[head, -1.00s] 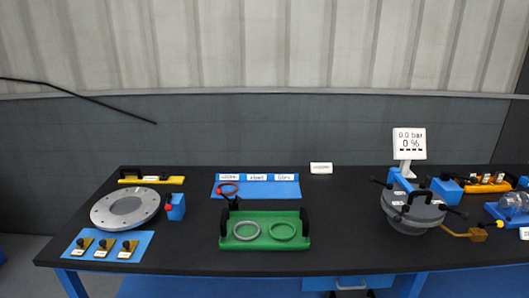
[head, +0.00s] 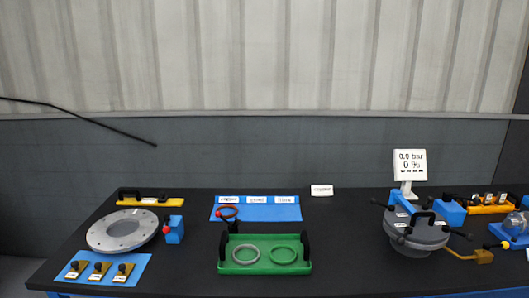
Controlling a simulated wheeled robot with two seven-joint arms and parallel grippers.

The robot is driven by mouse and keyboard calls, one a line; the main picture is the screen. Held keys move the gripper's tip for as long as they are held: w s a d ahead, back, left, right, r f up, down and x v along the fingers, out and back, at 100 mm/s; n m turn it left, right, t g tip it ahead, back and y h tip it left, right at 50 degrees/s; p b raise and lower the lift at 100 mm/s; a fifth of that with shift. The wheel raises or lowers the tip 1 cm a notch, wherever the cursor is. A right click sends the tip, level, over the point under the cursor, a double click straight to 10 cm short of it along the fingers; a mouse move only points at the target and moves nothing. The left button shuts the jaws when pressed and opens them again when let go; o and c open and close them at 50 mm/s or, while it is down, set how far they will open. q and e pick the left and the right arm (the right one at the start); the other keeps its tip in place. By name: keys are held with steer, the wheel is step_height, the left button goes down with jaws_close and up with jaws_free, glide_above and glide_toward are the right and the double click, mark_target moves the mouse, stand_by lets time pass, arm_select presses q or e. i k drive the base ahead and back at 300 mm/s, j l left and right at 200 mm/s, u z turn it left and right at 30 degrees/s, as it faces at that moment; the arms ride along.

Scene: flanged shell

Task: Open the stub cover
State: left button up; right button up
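A grey round flanged vessel (head: 417,238) stands at the right of the table, with a lid, a black handle on top and several black-knobbed clamp arms around its rim. The lid appears seated on the vessel. I cannot tell which part is the stub cover. A flat grey flange disc (head: 122,230) with a round centre plate lies at the left. Neither of my grippers shows in the head view.
A green tray (head: 264,268) with two rings stands front centre. A blue labelled mat (head: 256,211) lies behind it. A blue mat with several black-knobbed pieces (head: 101,268) lies front left. A display (head: 410,164) reads 0.0 bar, 0 %. Bare table lies between tray and vessel.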

mark_target(427, 226)
steer(key=i+l+z, duration=1.15)
steer(key=i, duration=0.2)
